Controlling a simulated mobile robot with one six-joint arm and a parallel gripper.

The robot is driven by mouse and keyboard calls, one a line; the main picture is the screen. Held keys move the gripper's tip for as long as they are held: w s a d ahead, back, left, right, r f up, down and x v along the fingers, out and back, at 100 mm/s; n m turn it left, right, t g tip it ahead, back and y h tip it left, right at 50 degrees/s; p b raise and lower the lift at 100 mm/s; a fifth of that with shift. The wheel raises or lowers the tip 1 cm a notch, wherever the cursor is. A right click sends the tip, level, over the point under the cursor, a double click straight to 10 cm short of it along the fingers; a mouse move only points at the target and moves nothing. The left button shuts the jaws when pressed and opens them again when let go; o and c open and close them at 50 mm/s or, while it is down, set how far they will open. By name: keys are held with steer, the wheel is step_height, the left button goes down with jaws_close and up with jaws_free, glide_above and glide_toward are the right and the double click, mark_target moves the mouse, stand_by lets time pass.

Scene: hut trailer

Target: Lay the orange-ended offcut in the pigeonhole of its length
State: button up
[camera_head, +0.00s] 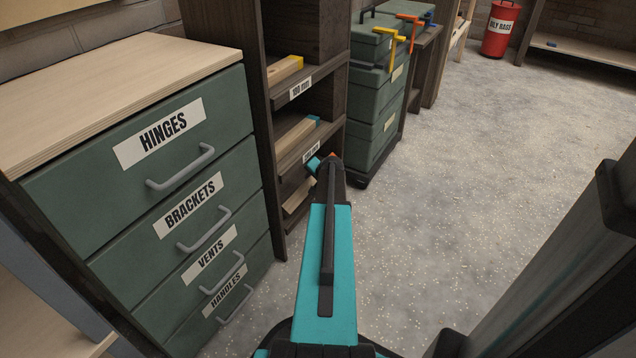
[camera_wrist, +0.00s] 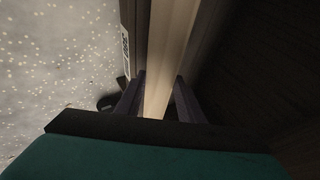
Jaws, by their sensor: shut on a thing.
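My gripper (camera_wrist: 160,78) is shut on a pale wooden offcut (camera_wrist: 165,60) in the wrist view, with one dark finger on each side. The offcut runs away from me alongside a dark shelf board. In the head view my wrist hides most of the gripper and the held piece; a small orange spot (camera_head: 333,155) shows at its tip. The dark pigeonhole rack (camera_head: 262,110) stands just left of my arm's end. Its upper label (camera_head: 300,88) reads 100 mm; the label below (camera_head: 311,153) is partly hidden. I cannot tell whether the held piece touches the rack.
A yellow-ended offcut (camera_head: 286,70) lies in an upper pigeonhole and a blue-ended one (camera_head: 296,136) below it. Pale wood (camera_head: 297,196) shows lower down. A green drawer cabinet (camera_head: 100,190) stands left, green toolboxes (camera_head: 372,120) behind the rack. Floor (camera_head: 480,130) to the right is clear.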

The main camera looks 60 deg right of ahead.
steer(key=shift+w, duration=0.65)
steer(key=shift+f, duration=0.9)
steer(key=o, duration=1.4)
steer(key=shift+o, duration=0.2)
steer(key=p+v, duration=0.4)
steer(key=v, duration=0.9)
steer(key=shift+s+r, duration=0.25)
steer(key=shift+a, duration=0.15)
